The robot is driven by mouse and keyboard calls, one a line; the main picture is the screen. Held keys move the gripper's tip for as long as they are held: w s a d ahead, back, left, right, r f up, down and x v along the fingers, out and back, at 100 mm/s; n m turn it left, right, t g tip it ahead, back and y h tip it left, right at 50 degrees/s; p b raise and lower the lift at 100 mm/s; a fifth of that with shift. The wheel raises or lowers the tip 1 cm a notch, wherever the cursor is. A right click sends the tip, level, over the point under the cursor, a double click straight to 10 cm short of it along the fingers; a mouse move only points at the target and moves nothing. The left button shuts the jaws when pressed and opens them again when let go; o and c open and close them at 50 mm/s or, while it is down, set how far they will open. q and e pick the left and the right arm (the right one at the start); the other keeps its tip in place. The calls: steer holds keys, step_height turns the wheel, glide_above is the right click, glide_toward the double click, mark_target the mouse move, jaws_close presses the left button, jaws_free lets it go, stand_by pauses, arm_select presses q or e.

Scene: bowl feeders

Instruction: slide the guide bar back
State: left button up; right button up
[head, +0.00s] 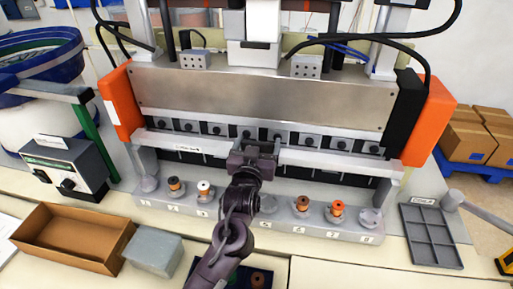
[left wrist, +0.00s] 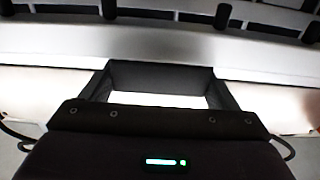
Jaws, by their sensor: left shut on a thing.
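The guide bar (head: 335,161) is a long pale bar running across the front of the machine, below a row of small square blocks. My left gripper (head: 256,150) is dark and shut on the guide bar near its middle, with the arm reaching up from the bottom of the head view. In the left wrist view the gripper's dark fingers (left wrist: 160,75) frame a bright pale surface. The fingers and wrist hide part of the bar. My right gripper is not in view.
A numbered rail (head: 285,226) with several small spools lies in front of the bar. A brown tray (head: 70,238), grey block (head: 152,254) and control box (head: 65,165) stand left. A grey compartment tray (head: 431,236) lies right. Orange end covers (head: 430,120) flank the machine.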

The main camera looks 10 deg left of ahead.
arm_select(q)
steer(key=o, duration=0.9)
steer(key=shift+r, duration=0.15)
steer(key=o, duration=0.4)
steer(key=shift+w, duration=0.25)
steer(key=s+b, duration=0.3)
steer(key=s, duration=0.4)
steer(key=shift+s, duration=0.4)
